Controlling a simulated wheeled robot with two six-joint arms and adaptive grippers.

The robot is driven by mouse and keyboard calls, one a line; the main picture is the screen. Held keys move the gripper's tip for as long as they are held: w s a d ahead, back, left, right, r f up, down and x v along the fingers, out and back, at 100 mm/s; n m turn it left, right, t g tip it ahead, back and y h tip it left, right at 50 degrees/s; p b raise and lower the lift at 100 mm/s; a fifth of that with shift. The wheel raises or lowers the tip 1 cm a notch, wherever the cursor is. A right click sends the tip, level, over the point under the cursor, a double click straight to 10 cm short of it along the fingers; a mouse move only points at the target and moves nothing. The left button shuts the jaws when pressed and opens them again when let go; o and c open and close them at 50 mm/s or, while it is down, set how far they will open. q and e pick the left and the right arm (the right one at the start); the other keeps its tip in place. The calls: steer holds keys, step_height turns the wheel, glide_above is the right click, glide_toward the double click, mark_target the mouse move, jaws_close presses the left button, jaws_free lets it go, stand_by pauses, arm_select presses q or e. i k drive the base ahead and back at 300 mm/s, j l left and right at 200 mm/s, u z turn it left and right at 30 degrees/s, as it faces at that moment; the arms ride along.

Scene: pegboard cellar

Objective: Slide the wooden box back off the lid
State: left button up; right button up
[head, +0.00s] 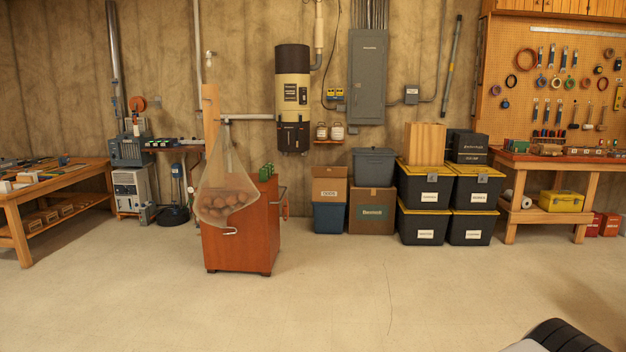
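The wooden box (425,143) is pale with a vertical grain. It stands upright on the yellow lid (416,171) of the upper left black tote (424,189), in a stack of totes against the far wall. It stands toward the right part of that lid, close to the dark boxes on its right. I cannot tell if it touches them. Neither of my grippers is in view.
Dark boxes (467,147) sit on the upper right tote (473,192). Cardboard boxes and a grey bin (373,168) stand left of the stack, a workbench (546,172) right. A red-brown cabinet (238,245) stands nearer, left of centre. Floor before the totes is clear.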

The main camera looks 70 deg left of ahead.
mark_target(424, 143)
steer(key=i+j+u, duration=0.1)
steer(key=j+u, duration=0.2)
steer(key=j, duration=0.15)
steer(key=i+j+u, duration=0.15)
steer(key=j+u, duration=0.2)
steer(key=i+j+u, duration=0.3)
steer(key=j, duration=0.2)
steer(key=i+j+u, duration=0.1)
steer(key=j+u, duration=0.2)
steer(key=i+j+u, duration=0.7)
steer(key=i, duration=0.25)
steer(key=i+j+u, duration=0.35)
steer(key=i, duration=0.3)
steer(key=i+u, duration=0.35)
steer(key=i, duration=1.25)
steer(key=i+l+u, duration=0.1)
steer(key=i, duration=0.75)
steer(key=i+l+u, duration=0.1)
steer(key=i, duration=0.8)
